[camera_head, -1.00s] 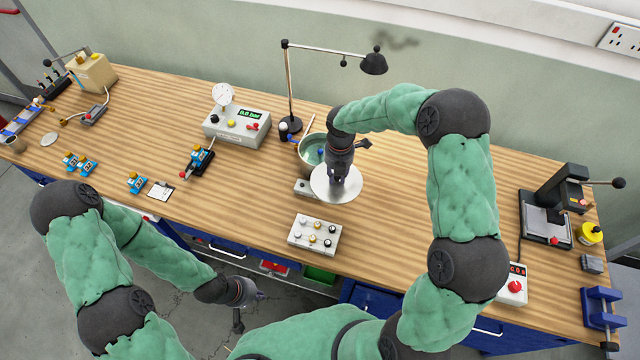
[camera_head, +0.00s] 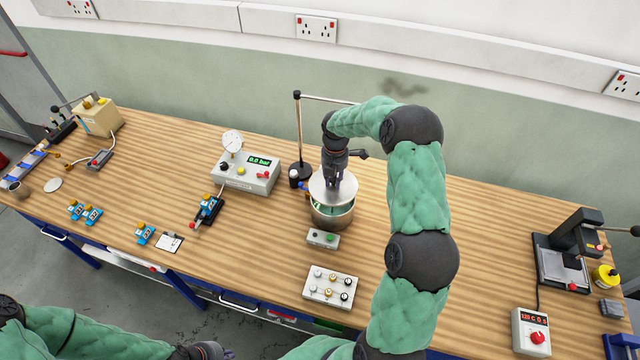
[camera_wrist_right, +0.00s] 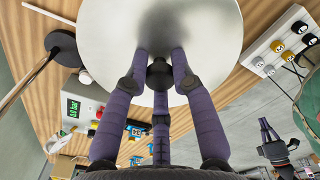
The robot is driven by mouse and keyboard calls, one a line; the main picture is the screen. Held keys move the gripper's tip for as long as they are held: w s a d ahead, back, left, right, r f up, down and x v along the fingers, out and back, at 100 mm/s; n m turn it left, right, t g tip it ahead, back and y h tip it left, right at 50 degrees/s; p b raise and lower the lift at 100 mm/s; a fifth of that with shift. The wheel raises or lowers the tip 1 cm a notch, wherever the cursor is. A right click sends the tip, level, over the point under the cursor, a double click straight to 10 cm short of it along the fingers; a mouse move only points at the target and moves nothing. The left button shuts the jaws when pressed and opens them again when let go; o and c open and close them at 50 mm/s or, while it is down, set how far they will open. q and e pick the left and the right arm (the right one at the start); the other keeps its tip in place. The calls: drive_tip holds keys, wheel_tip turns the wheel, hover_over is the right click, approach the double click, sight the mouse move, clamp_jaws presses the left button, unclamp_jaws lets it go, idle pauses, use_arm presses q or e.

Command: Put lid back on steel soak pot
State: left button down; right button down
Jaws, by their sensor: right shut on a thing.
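The steel soak pot (camera_head: 333,218) stands on the bench with greenish contents showing at its front opening. The round, pale steel lid (camera_head: 345,193) is over the pot and covers most of its opening. I cannot tell whether the lid touches the rim. My right gripper (camera_head: 334,180) points down and is shut on the lid's dark knob (camera_wrist_right: 160,74). In the right wrist view the lid (camera_wrist_right: 205,35) fills the top middle and hides the pot. My left gripper (camera_head: 215,351) is low at the bottom edge of the head view, partly cut off, away from the pot.
A small switch box (camera_head: 322,239) sits just in front of the pot, and a knob panel (camera_head: 330,288) nearer the front edge.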

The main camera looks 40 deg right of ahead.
sight(334, 185)
drive_tip(key=shift+s+d+f+b, duration=0.1)
drive_tip(key=shift+f+b, duration=0.2)
drive_tip(key=shift+f, duration=0.1)
drive_tip(key=shift+f+b, duration=1.1)
drive_tip(key=shift+f, duration=0.55)
drive_tip(key=shift+f+b, duration=0.55)
drive_tip(key=shift+f, duration=0.55)
drive_tip(key=shift+f, duration=0.15)
idle(0.4)
drive_tip(key=shift+c, duration=2.4)
unclamp_jaws()
